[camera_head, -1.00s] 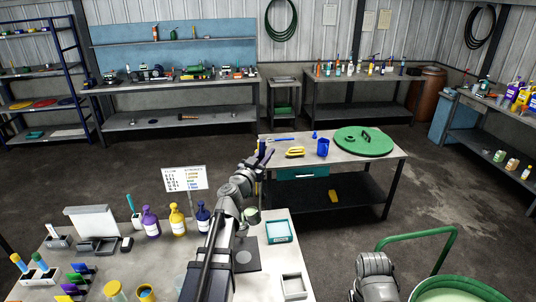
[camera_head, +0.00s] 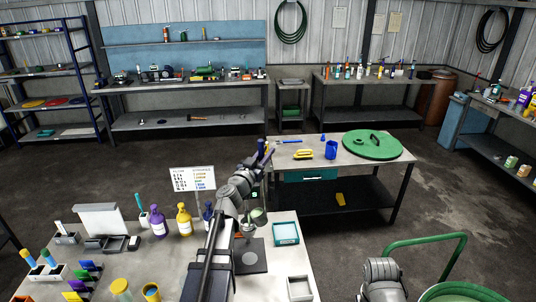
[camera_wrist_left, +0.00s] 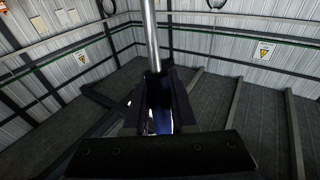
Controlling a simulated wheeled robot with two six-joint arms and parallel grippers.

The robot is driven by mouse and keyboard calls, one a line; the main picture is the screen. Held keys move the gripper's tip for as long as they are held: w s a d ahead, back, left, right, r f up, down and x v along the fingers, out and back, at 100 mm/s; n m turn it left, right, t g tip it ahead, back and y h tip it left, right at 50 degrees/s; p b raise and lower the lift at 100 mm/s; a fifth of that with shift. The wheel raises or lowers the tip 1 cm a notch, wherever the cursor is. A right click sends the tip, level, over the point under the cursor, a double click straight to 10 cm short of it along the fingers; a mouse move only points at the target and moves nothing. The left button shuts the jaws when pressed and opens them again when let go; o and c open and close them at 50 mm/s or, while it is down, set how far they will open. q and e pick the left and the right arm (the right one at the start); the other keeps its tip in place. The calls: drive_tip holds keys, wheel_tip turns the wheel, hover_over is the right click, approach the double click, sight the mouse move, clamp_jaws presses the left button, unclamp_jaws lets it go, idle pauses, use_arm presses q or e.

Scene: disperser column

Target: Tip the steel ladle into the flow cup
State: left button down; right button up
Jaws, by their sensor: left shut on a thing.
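My left gripper (camera_head: 264,155) is raised over the near bench and shut on the steel ladle's handle. In the left wrist view the handle is a bright steel rod (camera_wrist_left: 150,40) running up from between the dark fingers. A small round cup shape with pale green inside (camera_head: 259,215), which looks like the ladle's bowl, shows below the gripper, tilted. The flow cup seems to be at the small stand just under it, mostly hidden by my arm, so I cannot tell whether they touch. My right gripper is out of view.
A dark square pad (camera_head: 253,262), a teal-rimmed tray (camera_head: 286,233) and a white tray (camera_head: 299,288) lie on the near bench. Purple (camera_head: 158,224) and yellow (camera_head: 184,221) bottles stand left of my arm, before a sign (camera_head: 193,180). A green-rimmed drum (camera_head: 462,292) stands lower right.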

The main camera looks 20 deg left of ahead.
use_arm(q)
drive_tip(key=shift+s+a, duration=0.1)
drive_tip(key=shift+a, duration=0.15)
drive_tip(key=shift+s+a+r+n, duration=0.1)
drive_tip(key=shift+s+a+n, duration=0.15)
drive_tip(key=shift+a, duration=0.2)
drive_tip(key=shift+s+a+f+n+t+b, duration=0.1)
drive_tip(key=shift+s+a+n+t+b, duration=0.15)
drive_tip(key=shift+a, duration=0.35)
drive_tip(key=shift+s+a+f+n+b, duration=0.15)
drive_tip(key=shift+a+n+b, duration=0.15)
drive_tip(key=shift+a, duration=0.35)
drive_tip(key=shift+s+a+n+t+b, duration=0.2)
drive_tip(key=shift+a+n+b, duration=0.1)
drive_tip(key=shift+a, duration=0.3)
drive_tip(key=shift+s+a+y, duration=0.1)
drive_tip(key=shift+a+y, duration=0.2)
drive_tip(key=shift+a, duration=0.05)
drive_tip(key=shift+s+a+f+n+b, duration=0.1)
drive_tip(key=shift+s+a+n+b, duration=0.2)
drive_tip(key=shift+a+n, duration=0.3)
drive_tip(key=shift+a, duration=0.4)
drive_tip(key=shift+s+a+f+n+t+y+b, duration=0.1)
drive_tip(key=shift+s+a+n+t+y+b, duration=0.2)
drive_tip(key=shift+a, duration=0.35)
drive_tip(key=shift+s+a+f+n+g+y+b, duration=0.1)
drive_tip(key=shift+s+a+n+b, duration=0.25)
drive_tip(key=shift+a, duration=0.3)
drive_tip(key=shift+a, duration=0.35)
